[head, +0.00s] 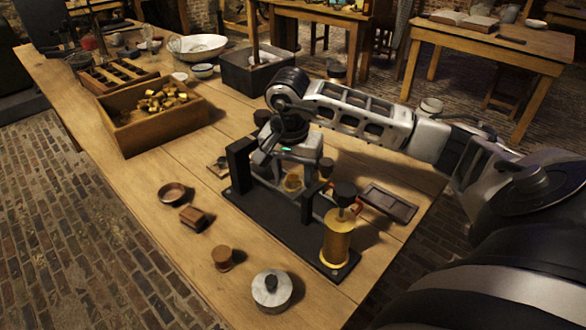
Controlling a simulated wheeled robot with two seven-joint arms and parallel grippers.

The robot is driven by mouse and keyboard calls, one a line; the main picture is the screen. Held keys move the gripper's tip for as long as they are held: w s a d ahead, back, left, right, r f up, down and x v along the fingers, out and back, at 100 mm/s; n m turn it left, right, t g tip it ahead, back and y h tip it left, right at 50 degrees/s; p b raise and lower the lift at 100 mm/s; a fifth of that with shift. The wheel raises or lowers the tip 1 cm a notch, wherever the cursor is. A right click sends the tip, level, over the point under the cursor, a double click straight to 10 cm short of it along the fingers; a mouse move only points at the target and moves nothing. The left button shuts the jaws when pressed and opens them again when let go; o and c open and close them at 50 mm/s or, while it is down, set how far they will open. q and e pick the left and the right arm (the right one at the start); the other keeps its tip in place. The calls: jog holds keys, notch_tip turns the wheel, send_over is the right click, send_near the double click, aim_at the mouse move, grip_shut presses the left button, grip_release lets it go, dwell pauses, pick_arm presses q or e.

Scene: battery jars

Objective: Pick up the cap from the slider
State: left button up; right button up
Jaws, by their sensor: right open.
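A black fixture (262,219) with two dark uprights stands on the table. A small gold round piece (292,183), which may be the cap on the slider, sits between the uprights. My right gripper (294,175) points down over the fixture, open, with its fingers close around or just above the gold piece. I cannot tell whether they touch it. The slider is mostly hidden by the gripper. A brass cylinder (338,240) with a dark knob stands at the fixture's right end. My left gripper is not in view.
A wooden crate (151,131) stands behind.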

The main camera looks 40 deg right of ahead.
grip_shut()
jog(key=shift+r, duration=0.15)
jog(key=shift+r, duration=0.6)
jog(key=s+d+r+b, duration=0.3)
jog(key=s+d+r, duration=0.6)
jog(key=s+r, duration=0.1)
jog(key=shift+s+d+r, duration=0.15)
jog(key=shift+s+r, duration=0.1)
jog(key=shift+r, duration=0.55)
